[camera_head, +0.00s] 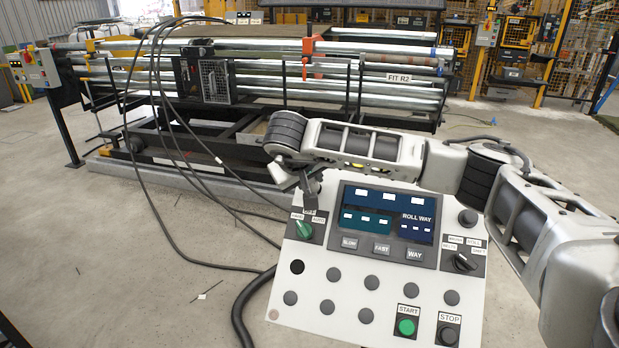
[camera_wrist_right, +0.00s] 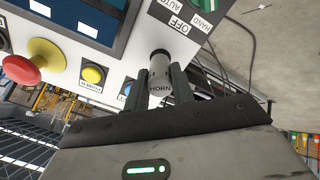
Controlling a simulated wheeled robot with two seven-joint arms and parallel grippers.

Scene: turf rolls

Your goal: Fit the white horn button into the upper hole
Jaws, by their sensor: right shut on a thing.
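The control panel (camera_head: 345,270) is a light sloped box in the head view. My right gripper (camera_head: 311,198) hangs over its upper left corner, above the green selector switch (camera_head: 304,229). In the right wrist view the gripper (camera_wrist_right: 163,82) is shut on the horn button (camera_wrist_right: 159,66), a short dark grey cylinder with a lighter band. The word HORN shows between the fingers. The button is beside the panel corner; I cannot tell whether it touches it. The upper hole cannot be made out. A dark round hole (camera_head: 297,267) shows lower left on the panel. My left gripper is out of view.
In the wrist view a red mushroom button (camera_wrist_right: 22,69), a yellow button (camera_wrist_right: 92,75) and a blue button (camera_wrist_right: 126,89) sit near the gripper. Black cables (camera_head: 165,140) hang left of the panel. The roll machine (camera_head: 250,85) stands behind; floor at left is mostly clear.

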